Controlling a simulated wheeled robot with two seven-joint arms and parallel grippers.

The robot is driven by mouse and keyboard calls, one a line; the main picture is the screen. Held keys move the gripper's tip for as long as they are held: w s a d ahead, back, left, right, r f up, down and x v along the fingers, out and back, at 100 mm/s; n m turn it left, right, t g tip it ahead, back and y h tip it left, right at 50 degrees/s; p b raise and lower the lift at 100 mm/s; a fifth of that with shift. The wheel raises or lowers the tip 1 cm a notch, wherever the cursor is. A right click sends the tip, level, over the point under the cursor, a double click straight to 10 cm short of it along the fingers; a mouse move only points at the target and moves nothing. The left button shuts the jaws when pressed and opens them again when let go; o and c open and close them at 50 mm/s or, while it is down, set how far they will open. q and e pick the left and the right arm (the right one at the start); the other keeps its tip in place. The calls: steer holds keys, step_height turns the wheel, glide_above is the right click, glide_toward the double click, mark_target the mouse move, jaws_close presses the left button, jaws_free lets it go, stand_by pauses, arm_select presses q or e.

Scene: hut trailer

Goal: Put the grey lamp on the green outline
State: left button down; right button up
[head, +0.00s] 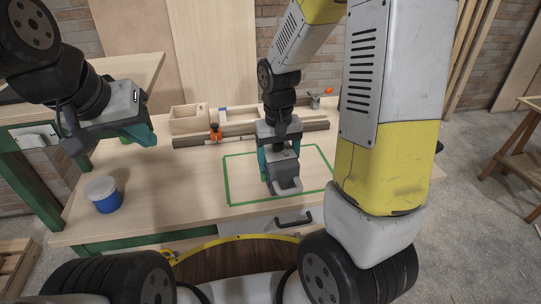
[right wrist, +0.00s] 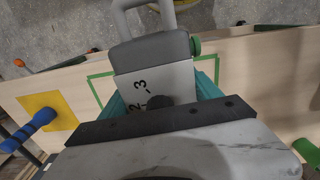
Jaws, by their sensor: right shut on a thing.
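The grey lamp (head: 285,180) is held in my right gripper (head: 280,160), over the inside of the green outline (head: 226,179) on the workbench. In the right wrist view the lamp (right wrist: 155,80) shows a dark grey end, a light handle loop and printed figures, between teal fingers. A corner of the green outline (right wrist: 97,92) shows beside it there. I cannot tell whether the lamp touches the wood. My left gripper (head: 140,133) hangs over the left of the bench, apart from the lamp; its finger gap is not clear.
An open wooden box (head: 188,122) and a long rail with an orange clamp (head: 216,132) lie along the back.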

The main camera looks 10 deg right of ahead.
mark_target(275, 183)
steer(key=shift+m, duration=0.3)
steer(key=s+f, duration=0.1)
steer(key=a+f, duration=0.1)
steer(key=f, duration=0.1)
steer(key=s+f, duration=0.1)
steer(key=f, duration=0.1)
steer(key=shift+s+a+f, duration=0.2)
steer(key=shift+s+f, duration=0.05)
steer(key=shift+s, duration=0.05)
steer(key=shift+w+d+f, duration=0.85)
steer(key=shift+w+d, duration=0.15)
steer(key=shift+w, duration=1.4)
steer(key=shift+w+d+f, duration=0.85)
steer(key=shift+w+d, duration=0.15)
steer(key=shift+w, duration=1.45)
steer(key=shift+w+d+f, duration=0.85)
steer(key=shift+w+d, duration=0.15)
steer(key=shift+w, duration=1.4)
steer(key=shift+f, duration=0.15)
steer(key=o, duration=1.9)
steer(key=shift+c, duration=0.2)
